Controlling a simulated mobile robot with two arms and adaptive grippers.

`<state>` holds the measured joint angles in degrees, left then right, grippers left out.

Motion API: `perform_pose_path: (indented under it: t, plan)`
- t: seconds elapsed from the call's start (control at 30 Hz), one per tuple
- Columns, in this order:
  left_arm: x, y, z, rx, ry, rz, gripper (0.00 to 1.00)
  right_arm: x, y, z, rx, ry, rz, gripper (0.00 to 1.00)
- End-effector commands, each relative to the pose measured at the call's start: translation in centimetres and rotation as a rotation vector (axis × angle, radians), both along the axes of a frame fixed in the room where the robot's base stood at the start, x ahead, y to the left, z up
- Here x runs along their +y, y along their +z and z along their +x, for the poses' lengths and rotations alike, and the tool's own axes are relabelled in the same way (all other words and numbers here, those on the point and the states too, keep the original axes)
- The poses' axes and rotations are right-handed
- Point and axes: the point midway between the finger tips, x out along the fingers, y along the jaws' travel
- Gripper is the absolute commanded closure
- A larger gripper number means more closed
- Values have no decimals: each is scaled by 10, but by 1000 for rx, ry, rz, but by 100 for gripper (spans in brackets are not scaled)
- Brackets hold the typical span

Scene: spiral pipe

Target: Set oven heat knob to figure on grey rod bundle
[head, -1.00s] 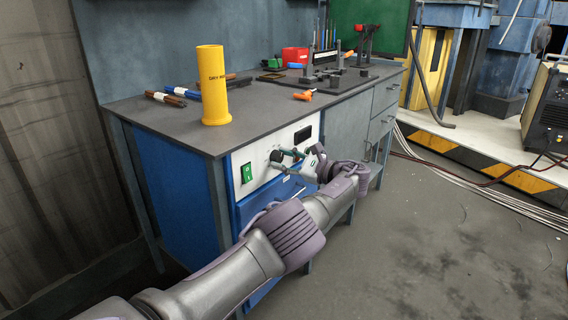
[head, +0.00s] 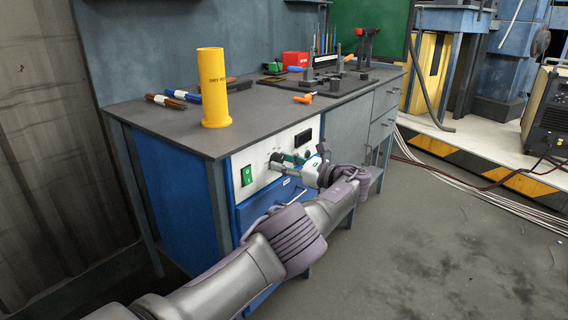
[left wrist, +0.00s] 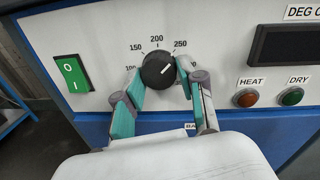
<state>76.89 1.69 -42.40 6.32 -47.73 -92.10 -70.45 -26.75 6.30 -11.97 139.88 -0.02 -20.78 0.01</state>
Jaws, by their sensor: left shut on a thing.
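The black oven heat knob (left wrist: 158,66) sits on the white panel (left wrist: 105,62) in the left wrist view. Figures from about 100 to 250 and beyond ring it. Its white mark points to the upper right, roughly between 200 and 250. My left gripper (left wrist: 160,74) is shut on the knob, one teal fingertip on each side. In the head view the same gripper (head: 279,160) reaches the oven front. Rod bundles lie on the bench: a brown one with a white label (head: 166,100) and a blue one (head: 183,95). I cannot make out a grey bundle or its figure.
A yellow tube (head: 212,88) stands on the bench (head: 262,120). A green switch (left wrist: 72,74) is left of the knob; a dark display (left wrist: 284,44) and two lamps, HEAT (left wrist: 246,98) and DRY (left wrist: 291,96), are right. Open floor (head: 430,240) lies right of my arm.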

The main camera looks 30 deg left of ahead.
Motion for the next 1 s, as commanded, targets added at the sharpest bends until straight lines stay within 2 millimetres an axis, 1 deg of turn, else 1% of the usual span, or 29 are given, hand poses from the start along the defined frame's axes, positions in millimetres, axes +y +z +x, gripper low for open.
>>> perform_pose_path:
  t: [0.13,0.17,0.3,0.77,0.87,1.0]
  plan:
    - [-1,-1,0,0,0,-2,95,0,0,0,0,0,0,100]
    - [-1,-1,0,0,0,-2,59,0,0,0,0,0,0,100]
    - [-1,-1,0,0,0,-2,36,0,0,0,0,0,1,100]
    - [0,0,0,-6,0,-1,35,-1,-2,0,6,-1,-2,100]
    - [0,0,0,-37,0,-3,35,0,0,0,5,-1,-2,100]
    - [0,1,0,-149,0,-12,35,0,3,0,4,0,-1,100]
